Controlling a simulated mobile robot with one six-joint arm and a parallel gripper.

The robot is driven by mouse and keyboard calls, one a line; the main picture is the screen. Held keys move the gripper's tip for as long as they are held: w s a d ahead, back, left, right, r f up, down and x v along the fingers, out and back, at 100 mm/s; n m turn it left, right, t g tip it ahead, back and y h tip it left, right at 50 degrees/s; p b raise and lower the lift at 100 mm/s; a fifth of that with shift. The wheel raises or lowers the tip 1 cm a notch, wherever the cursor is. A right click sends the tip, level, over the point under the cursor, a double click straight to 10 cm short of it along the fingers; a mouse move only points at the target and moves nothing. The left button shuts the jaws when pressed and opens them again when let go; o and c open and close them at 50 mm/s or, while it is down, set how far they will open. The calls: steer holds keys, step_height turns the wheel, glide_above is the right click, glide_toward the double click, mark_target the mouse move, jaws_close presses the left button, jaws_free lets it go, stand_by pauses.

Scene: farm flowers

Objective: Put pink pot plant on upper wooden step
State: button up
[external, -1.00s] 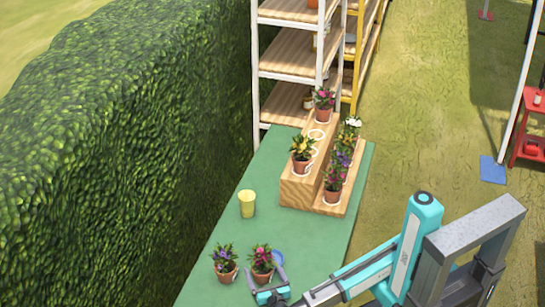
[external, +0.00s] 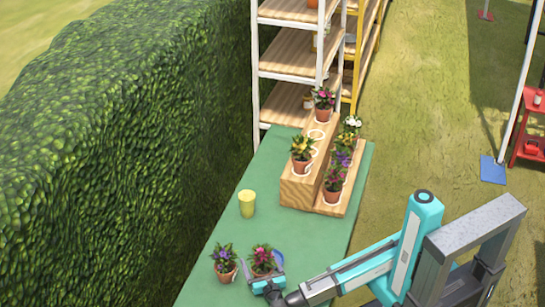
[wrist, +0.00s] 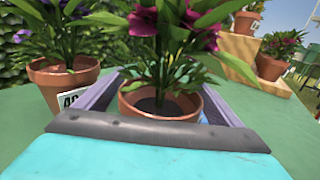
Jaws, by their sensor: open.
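The pink pot plant (external: 262,262), with pink flowers in a terracotta pot, stands upright on the green table at the near end. In the wrist view its pot (wrist: 160,103) sits between the two fingers of my gripper (external: 263,273). My gripper is open around the pot, with one finger on each side; I cannot tell whether they touch it. The upper wooden step (external: 296,191) is farther back on the table.
A purple-flowered pot (external: 225,264) stands close on the left of the pink plant. A yellow cup (external: 247,204) is on the table before the steps. The lower step (external: 330,208) holds several potted plants. A hedge (external: 110,160) borders the left side.

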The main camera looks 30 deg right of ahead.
steer(key=shift+c, duration=0.5)
steer(key=c, duration=1.5)
steer(key=shift+r, duration=0.1)
steer(key=shift+r, duration=5)
